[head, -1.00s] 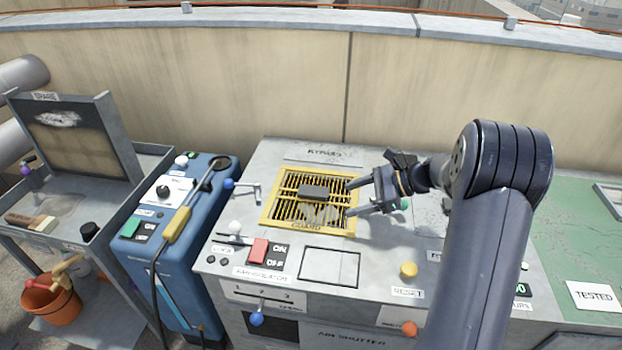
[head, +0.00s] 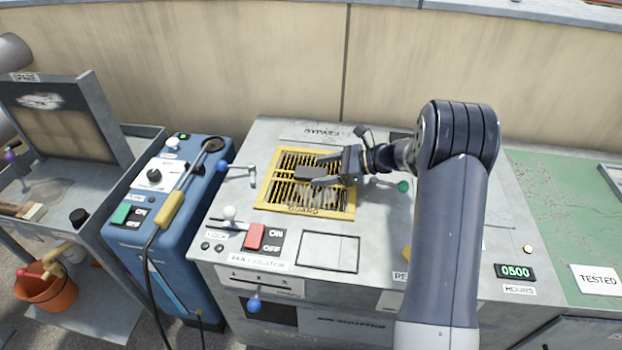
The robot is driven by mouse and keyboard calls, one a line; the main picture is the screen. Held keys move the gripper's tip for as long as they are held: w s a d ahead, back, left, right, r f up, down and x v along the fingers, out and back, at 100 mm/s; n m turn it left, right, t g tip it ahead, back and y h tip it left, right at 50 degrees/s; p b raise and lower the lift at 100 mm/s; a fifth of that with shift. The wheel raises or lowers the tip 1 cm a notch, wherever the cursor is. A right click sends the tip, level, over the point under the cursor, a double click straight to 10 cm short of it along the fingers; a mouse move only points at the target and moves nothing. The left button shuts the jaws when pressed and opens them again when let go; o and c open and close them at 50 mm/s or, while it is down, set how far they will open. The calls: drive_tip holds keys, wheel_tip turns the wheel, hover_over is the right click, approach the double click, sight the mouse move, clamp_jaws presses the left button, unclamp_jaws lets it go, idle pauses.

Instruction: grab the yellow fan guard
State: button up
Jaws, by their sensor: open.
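The yellow fan guard (head: 266,200) is a square yellow frame with dark slots and yellow bars, set in the grey unit's top at the middle of the head view. A dark grip block (head: 308,173) sits across its middle. My gripper (head: 318,167) reaches in from the right, over the guard, with its jaws open. Its two fingers point left and appear to lie on either side of the dark block. I cannot tell whether they touch it. The gripper and fingers hide the guard's right part.
A red isolator switch (head: 254,236) and a white-knobbed lever (head: 229,214) stand in front of the guard. A green button (head: 403,187) is right of the guard.

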drive_tip(key=shift+x, duration=1.15)
drive_tip(key=shift+c, duration=0.4)
drive_tip(key=c, duration=1.2)
drive_tip(key=shift+r, duration=0.1)
drive_tip(key=shift+c, duration=0.2)
